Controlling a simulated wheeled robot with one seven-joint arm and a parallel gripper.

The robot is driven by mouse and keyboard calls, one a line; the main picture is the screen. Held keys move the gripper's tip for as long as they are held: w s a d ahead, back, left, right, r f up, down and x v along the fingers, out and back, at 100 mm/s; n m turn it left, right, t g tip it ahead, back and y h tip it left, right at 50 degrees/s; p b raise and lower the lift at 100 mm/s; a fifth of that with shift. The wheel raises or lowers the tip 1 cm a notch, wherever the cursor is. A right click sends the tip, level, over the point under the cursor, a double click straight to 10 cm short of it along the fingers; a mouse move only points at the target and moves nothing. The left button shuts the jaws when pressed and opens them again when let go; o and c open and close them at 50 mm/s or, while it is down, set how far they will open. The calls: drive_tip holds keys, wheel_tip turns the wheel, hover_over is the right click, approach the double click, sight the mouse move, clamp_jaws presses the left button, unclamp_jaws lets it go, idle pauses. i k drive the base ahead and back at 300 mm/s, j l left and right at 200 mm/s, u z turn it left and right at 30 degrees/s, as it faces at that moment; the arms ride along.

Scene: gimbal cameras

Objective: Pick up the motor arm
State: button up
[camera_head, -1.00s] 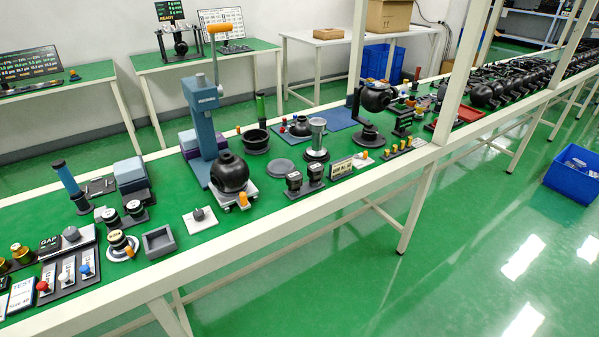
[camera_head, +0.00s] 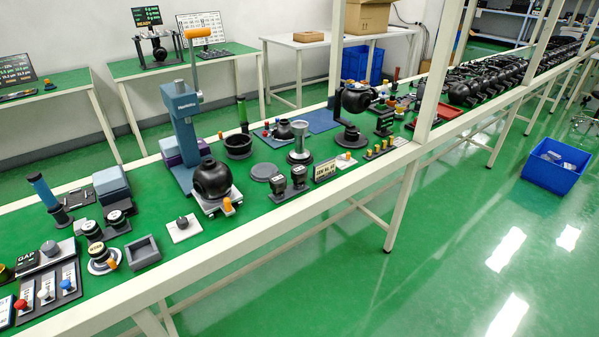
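No part is clearly labelled as the motor arm, and I cannot tell for certain which one it is. A black angled arm with a round black body (camera_head: 357,99) stands on a round black base on the green-topped bench (camera_head: 240,262), right of the middle. Another black ball-shaped unit (camera_head: 212,178) sits on a light plate under the blue press (camera_head: 183,125). Many similar black units (camera_head: 470,88) stand in a row farther along the bench. My gripper is not in view.
Small fixtures, knobs and a grey open tray (camera_head: 143,252) crowd the near bench. White upright posts (camera_head: 437,70) rise from the bench. A blue bin (camera_head: 553,168) stands on the green floor at right. The floor in front of the bench is largely clear.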

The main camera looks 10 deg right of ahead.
sight(298, 172)
drive_tip(key=i+u, duration=0.1)
drive_tip(key=u, duration=0.3)
drive_tip(key=i+u, duration=0.1)
drive_tip(key=u, duration=0.35)
drive_tip(key=i+l+u, duration=0.4)
drive_tip(key=i+l, duration=0.2)
drive_tip(key=l, duration=0.15)
drive_tip(key=i+l+u, duration=0.2)
drive_tip(key=l, duration=0.25)
drive_tip(key=i+l, duration=0.3)
drive_tip(key=l, duration=0.15)
